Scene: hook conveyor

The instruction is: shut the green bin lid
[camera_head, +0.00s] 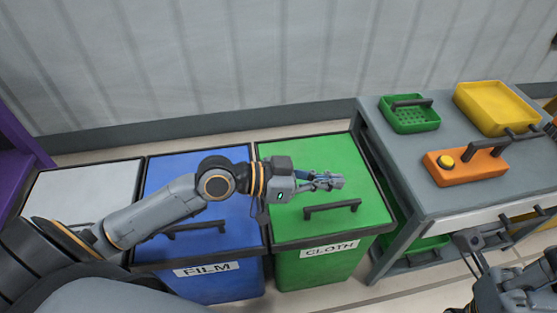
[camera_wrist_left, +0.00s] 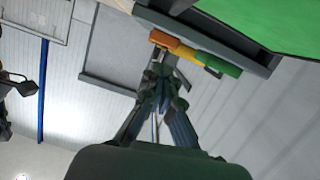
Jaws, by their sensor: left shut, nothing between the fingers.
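The green bin (camera_head: 318,272) has a white label reading CLOTH on its front. Its green lid (camera_head: 335,170) lies flat over the bin top, level with the blue lid beside it, and no gap shows at the front edge. A dark bar handle (camera_head: 332,209) is near the lid's front. My left gripper (camera_head: 335,181) is over the middle of the lid, behind the handle, shut and empty. Whether it touches the lid is unclear. In the left wrist view the shut fingers (camera_wrist_left: 160,82) show, with a green surface (camera_wrist_left: 285,22) at top right. My right gripper (camera_head: 505,275) is partly cut off at bottom right.
A blue FILM bin lid (camera_head: 160,210) adjoins on the left, under my left arm, with a pale lid (camera_head: 85,190) beyond. On the right, a grey table (camera_head: 390,150) holds a green basket (camera_head: 408,115), a yellow tray (camera_head: 500,105) and an orange box (camera_head: 470,167).

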